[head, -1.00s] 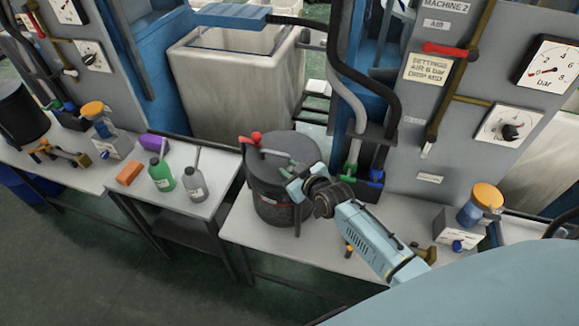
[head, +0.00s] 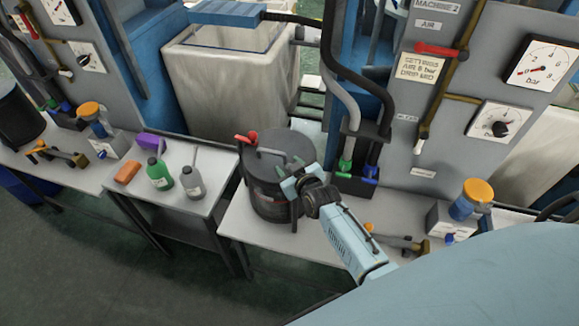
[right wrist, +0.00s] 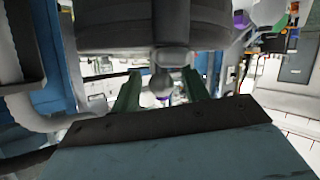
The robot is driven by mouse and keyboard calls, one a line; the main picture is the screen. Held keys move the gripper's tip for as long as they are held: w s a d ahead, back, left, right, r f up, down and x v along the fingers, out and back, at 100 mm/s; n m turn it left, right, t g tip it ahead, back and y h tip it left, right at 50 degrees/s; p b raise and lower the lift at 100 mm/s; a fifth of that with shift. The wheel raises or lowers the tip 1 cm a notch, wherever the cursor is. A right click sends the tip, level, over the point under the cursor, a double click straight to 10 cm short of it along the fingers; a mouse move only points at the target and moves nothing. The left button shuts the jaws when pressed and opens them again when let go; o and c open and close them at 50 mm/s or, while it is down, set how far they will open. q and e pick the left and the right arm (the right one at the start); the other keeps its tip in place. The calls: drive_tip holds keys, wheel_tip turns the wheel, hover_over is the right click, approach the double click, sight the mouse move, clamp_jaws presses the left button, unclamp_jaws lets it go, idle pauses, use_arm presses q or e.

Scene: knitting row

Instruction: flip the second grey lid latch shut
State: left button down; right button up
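A dark round pot with a lid (head: 268,194) stands on the grey bench, left of my right gripper. A red latch (head: 247,138) sticks out at the lid's left rim. A grey bar (head: 270,153) lies across the lid top. My right gripper (head: 290,183) is at the pot's right front rim. In the right wrist view its two green fingers (right wrist: 162,92) stand apart. A grey rounded latch end (right wrist: 160,84) shows between them, below the dark pot rim; whether they touch it I cannot tell. My left gripper is not in view.
Hoses with green and blue ends (head: 345,165) stand close behind the gripper. A side table (head: 205,205) holds green and grey bottles. A gauge panel (head: 440,130) rises behind.

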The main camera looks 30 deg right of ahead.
drive_tip(key=shift+s, duration=0.1)
drive_tip(key=v, duration=1.3)
drive_tip(key=shift+p, duration=0.45)
drive_tip(key=shift+a, duration=0.1)
drive_tip(key=s+a+f+g+b, duration=0.1)
drive_tip(key=s+f+g+b, duration=0.2)
drive_tip(key=f, duration=0.8)
drive_tip(key=s+a+f+g+y+b, duration=0.1)
drive_tip(key=s+f+b, duration=0.1)
drive_tip(key=s+f, duration=0.6)
drive_tip(key=s+a+f+g+b, duration=0.2)
drive_tip(key=f+b, duration=0.1)
drive_tip(key=f, duration=1)
drive_tip(key=s+d+f+g+b, duration=0.1)
drive_tip(key=s+f+g+b, duration=0.2)
drive_tip(key=s+f, duration=0.6)
drive_tip(key=s+d+f+g+b, duration=0.2)
drive_tip(key=s+f, duration=0.7)
drive_tip(key=s, duration=0.6)
drive_tip(key=shift+s+f+g+h+b, duration=0.2)
drive_tip(key=shift+s+g+h+b, duration=0.15)
drive_tip(key=shift+g+b, duration=0.35)
drive_tip(key=shift+d, duration=0.1)
drive_tip(key=shift+c, duration=0.5)
